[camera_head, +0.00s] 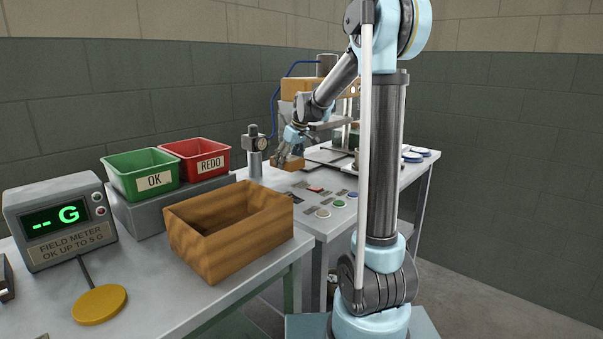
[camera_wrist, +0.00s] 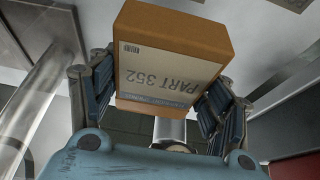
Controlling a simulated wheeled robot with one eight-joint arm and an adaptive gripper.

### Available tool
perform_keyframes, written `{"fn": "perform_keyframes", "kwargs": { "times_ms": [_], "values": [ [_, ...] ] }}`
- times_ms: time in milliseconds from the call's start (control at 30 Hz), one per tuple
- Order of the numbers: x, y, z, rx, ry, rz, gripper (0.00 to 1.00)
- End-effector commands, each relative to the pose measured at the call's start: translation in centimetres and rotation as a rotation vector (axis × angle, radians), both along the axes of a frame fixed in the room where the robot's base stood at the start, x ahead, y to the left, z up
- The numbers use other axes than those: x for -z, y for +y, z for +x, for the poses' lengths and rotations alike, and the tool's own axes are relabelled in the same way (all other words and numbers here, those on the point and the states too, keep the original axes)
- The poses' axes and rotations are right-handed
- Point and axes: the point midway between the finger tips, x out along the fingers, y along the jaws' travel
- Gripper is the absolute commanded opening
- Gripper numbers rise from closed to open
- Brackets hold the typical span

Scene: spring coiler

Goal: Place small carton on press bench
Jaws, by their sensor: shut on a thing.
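The small carton is an orange-brown box with a white label reading PART 352 (camera_wrist: 172,65). In the head view the small carton (camera_head: 291,163) shows as a small brown block low at my gripper, by the left part of the press bench (camera_head: 272,180). My gripper (camera_head: 291,148) is shut on it. In the wrist view the blue finger pads of my gripper (camera_wrist: 155,90) press on both sides of the carton. I cannot tell whether the carton touches the bench top or hangs just above it.
A dial gauge stand (camera_head: 255,145) stands close left of the carton. A panel of buttons (camera_head: 323,212) lies in front. The green OK bin (camera_head: 142,190), red REDO bin (camera_head: 200,178), empty wooden box (camera_head: 215,255) and field meter (camera_head: 62,215) are on the left table.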

Motion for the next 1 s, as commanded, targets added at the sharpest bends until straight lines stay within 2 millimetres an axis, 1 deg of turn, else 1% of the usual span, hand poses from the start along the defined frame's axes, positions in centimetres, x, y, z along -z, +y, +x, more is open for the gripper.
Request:
{"fn": "perform_keyframes", "kwargs": {
  "times_ms": [33,100,267,400,500,600,933,967,1000],
  "values": [
    [0.7,-0.3,0.1,0.003,0.000,0.000,0.36],
    [1.3,-0.5,0.1,0.005,0.000,0.000,0.36],
    [2.4,-0.8,0.2,0.009,0.000,0.000,0.36],
    [4.3,-0.8,0.2,0.009,0.000,0.000,0.36],
    [5.3,-0.9,0.2,0.011,-0.001,0.001,0.36],
    [5.8,-0.9,0.2,0.011,-0.001,0.001,0.36],
    [6.0,-0.9,0.2,0.011,0.000,0.000,0.36],
    [6.0,-0.9,0.2,0.011,0.000,0.000,0.77],
    [6.0,-0.9,0.2,0.011,0.000,0.000,0.86]
  ]
}}
